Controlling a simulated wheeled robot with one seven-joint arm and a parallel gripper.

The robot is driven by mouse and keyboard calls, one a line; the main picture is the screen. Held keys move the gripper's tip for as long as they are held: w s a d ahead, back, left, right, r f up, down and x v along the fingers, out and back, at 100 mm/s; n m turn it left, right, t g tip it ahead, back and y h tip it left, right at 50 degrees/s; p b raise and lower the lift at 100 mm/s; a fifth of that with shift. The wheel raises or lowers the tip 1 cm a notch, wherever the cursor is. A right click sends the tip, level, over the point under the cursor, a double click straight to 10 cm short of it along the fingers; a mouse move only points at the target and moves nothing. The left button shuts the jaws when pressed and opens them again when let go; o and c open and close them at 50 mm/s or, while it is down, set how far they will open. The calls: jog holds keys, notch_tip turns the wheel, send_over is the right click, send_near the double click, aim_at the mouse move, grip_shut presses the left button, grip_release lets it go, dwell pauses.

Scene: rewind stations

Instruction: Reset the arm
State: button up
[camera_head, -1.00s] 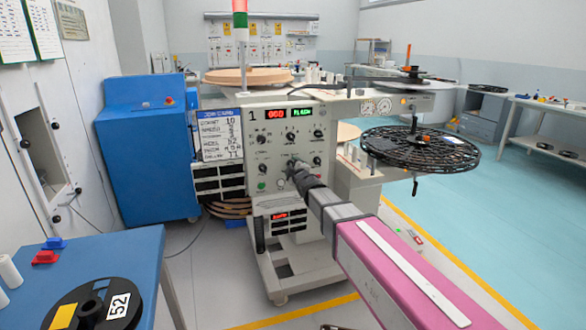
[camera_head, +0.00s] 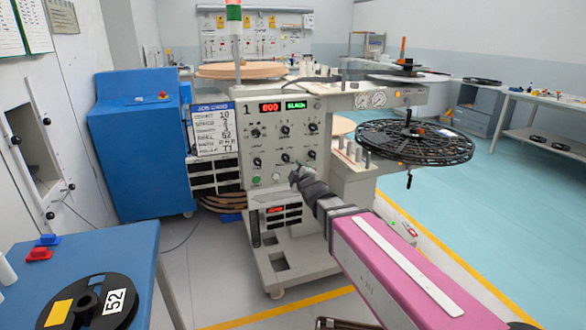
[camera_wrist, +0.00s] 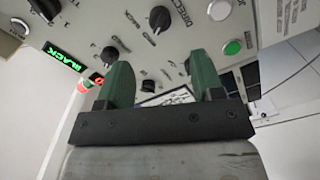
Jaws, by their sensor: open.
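My arm, with a pink link, reaches from the lower right of the head view toward the rewind station (camera_head: 283,165). My gripper (camera_head: 300,172) is at the lower part of its control panel, with its fingertips small and dark there. In the wrist view my gripper (camera_wrist: 160,88) shows two green fingers apart, with nothing held between them. The panel's knobs lie beyond them, one black knob (camera_wrist: 148,86) between the fingers. A green button (camera_wrist: 232,47) is to the right. I cannot tell whether a finger touches the panel. The display reads red 000 and a green word.
A blue table (camera_head: 130,250) at lower left holds a black reel labelled 52 (camera_head: 85,305) and red and blue pieces. A blue cabinet (camera_head: 140,150) stands left of the station. A large black reel (camera_head: 415,142) juts out at right. Blue-green floor is clear at right.

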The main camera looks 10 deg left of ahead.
jog(key=shift+s+d, duration=0.1)
jog(key=shift+s, duration=0.05)
jog(key=d+f+m+g+h, duration=0.4)
jog(key=d+f, duration=0.4)
jog(key=d, duration=0.4)
jog(key=d+f+m+g+h, duration=0.2)
jog(key=d+f+m+h, duration=0.2)
jog(key=d+f+m, duration=0.55)
jog(key=s+d+f+m+g, duration=0.3)
jog(key=s+d+f+g, duration=0.1)
jog(key=s+d, duration=0.3)
jog(key=s+d+f+m+g+h, duration=0.1)
jog(key=s+d+f+m+g, duration=0.2)
jog(key=s+d+g, duration=0.2)
jog(key=s+d, duration=0.3)
jog(key=d, duration=0.2)
jog(key=shift+s+f+h, duration=0.3)
jog(key=shift+f, duration=0.05)
